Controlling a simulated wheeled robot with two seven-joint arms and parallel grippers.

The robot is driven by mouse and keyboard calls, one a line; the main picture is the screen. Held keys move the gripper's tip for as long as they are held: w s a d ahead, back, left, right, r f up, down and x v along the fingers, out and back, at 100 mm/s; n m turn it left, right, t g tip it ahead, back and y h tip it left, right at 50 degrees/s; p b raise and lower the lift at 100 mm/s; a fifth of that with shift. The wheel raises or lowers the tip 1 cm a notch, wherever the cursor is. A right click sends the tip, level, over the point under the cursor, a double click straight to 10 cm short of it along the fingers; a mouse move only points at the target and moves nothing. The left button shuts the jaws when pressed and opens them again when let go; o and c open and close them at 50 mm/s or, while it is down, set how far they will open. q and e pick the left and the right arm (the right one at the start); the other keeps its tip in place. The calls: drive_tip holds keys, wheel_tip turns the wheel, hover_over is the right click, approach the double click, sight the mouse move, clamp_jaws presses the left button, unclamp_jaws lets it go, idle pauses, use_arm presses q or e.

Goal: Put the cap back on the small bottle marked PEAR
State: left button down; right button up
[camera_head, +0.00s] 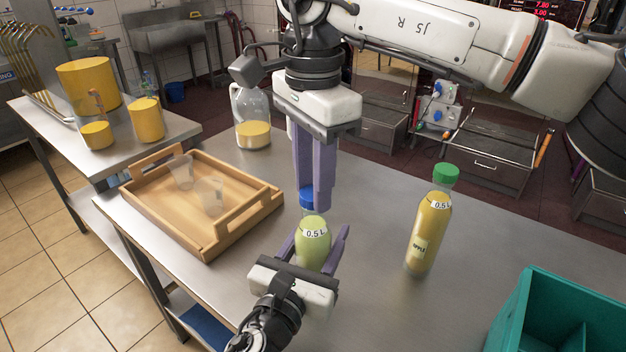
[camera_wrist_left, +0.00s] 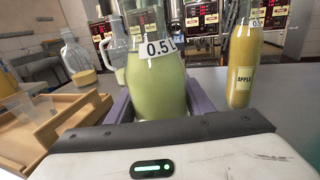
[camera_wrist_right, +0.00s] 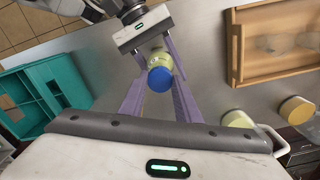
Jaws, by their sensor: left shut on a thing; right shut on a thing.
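The small bottle (camera_head: 313,250) holds pale green liquid and has a 0.5 L tag. It stands upright on the steel table, and also shows in the left wrist view (camera_wrist_left: 155,92). Its name label is not visible. My left gripper (camera_head: 316,242) is shut around its body from the near side. The blue cap (camera_head: 306,197) is at the bottle's mouth, between the fingertips of my right gripper (camera_head: 314,203), which points down from above. In the right wrist view the cap (camera_wrist_right: 160,79) lines up over the bottle. I cannot tell whether it is seated on the neck.
A bottle of orange liquid marked APPLE (camera_head: 429,232) with a green cap stands to the right. A wooden tray (camera_head: 255,222) with clear cups is on the left. A jug (camera_head: 252,115) stands behind, and a teal crate (camera_head: 508,315) is at front right.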

drive_tip(key=m, duration=1.4)
drive_tip(key=shift+m, duration=0.3)
drive_tip(key=o, duration=1.2)
wheel_tip(320, 180, up, 12)
